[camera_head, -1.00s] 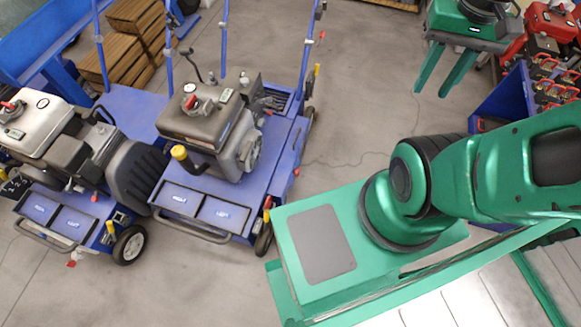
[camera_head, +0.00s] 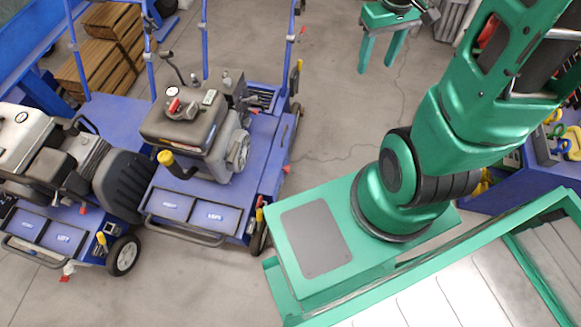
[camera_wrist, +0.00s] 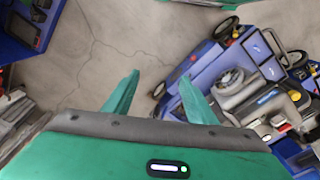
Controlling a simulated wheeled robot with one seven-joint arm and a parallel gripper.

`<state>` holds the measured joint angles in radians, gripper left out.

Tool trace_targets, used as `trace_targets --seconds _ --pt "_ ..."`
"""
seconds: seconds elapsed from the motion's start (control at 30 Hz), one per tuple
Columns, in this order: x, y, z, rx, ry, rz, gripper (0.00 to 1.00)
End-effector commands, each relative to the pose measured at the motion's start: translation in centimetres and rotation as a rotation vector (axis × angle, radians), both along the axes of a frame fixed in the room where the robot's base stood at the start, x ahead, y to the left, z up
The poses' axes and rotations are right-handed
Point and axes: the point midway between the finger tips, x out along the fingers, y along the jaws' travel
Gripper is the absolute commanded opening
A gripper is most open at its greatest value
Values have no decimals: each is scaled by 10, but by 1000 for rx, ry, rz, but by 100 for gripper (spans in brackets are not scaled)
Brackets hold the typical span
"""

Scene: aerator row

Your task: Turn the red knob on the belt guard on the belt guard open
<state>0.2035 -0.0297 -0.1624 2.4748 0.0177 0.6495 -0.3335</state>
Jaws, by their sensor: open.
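Two blue wheeled aerators stand side by side at the left of the head view. Which red part is the belt guard's knob is too small to tell. My gripper (camera_head: 377,72) is open and empty, fingers down, over bare floor to the right of this aerator. In the wrist view my gripper (camera_wrist: 159,75) shows both fingers apart, with an aerator (camera_wrist: 232,70) beyond them at the right.
The left aerator (camera_head: 65,225) stands close beside the middle one. Blue upright posts (camera_head: 290,55) rise from the machines. Stacked brown boards (camera_head: 110,50) lie at the back left. A blue bin with tools (camera_head: 530,180) is at the right. The floor between is clear.

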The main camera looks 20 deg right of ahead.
Motion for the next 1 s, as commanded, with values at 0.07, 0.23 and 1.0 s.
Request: trace_targets --seconds 0.07,0.23,1.0 --pt "17 1 -21 5 3 65 51" --pt "51 6 -64 18 -12 205 51" --pt "127 71 -302 133 -148 722 51"
